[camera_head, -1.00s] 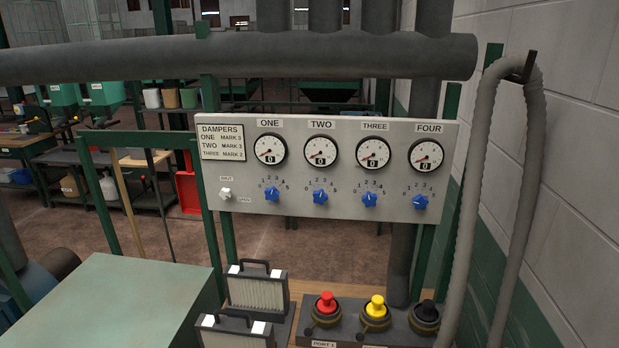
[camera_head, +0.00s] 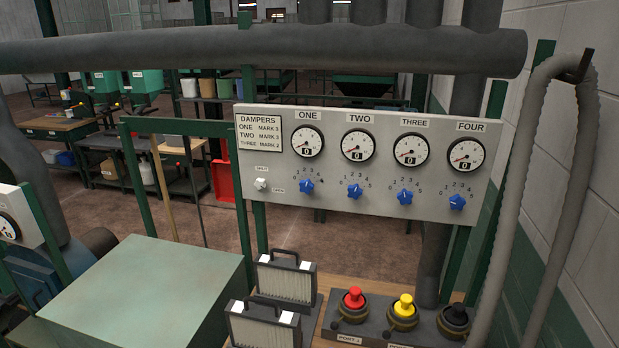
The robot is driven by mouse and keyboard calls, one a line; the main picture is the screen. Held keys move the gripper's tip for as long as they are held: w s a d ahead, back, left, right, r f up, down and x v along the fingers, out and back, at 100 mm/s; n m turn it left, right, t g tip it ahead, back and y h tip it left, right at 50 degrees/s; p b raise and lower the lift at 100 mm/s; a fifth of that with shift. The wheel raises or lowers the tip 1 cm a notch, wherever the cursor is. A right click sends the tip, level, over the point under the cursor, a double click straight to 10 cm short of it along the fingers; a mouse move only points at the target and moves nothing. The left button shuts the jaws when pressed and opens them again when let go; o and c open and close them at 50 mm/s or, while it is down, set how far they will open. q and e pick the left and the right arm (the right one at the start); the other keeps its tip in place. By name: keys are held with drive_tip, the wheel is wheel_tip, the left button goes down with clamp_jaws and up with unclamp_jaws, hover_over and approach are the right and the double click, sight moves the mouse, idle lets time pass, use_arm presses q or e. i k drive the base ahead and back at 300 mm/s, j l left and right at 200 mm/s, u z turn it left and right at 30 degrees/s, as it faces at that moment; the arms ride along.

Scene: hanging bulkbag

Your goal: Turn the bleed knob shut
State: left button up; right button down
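The white bleed knob (camera_head: 261,184) sits at the lower left of the grey damper panel (camera_head: 375,205), with small labels above it and to its lower right that look like SHUT and OPEN. Which label it points at is too small to tell. Four blue knobs, ONE (camera_head: 306,186), TWO (camera_head: 355,191), THREE (camera_head: 405,197) and FOUR (camera_head: 457,202), sit under gauges that each show 0. A placard (camera_head: 260,135) lists damper marks. Neither of my grippers is in view.
A thick grey pipe (camera_head: 260,50) crosses above the panel. A grey hose (camera_head: 520,190) hangs at the right wall. Below are red (camera_head: 354,298), yellow (camera_head: 403,305) and black (camera_head: 455,314) capped ports, two filters (camera_head: 286,280) and a green box top (camera_head: 150,290).

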sight(260, 183)
drive_tip(key=i+u, duration=0.1)
drive_tip(key=u, duration=0.3)
drive_tip(key=i+u, duration=0.1)
drive_tip(key=u, duration=0.3)
drive_tip(key=i+u, duration=0.1)
drive_tip(key=u, duration=0.3)
drive_tip(key=i+l+u, duration=0.1)
drive_tip(key=u, duration=0.3)
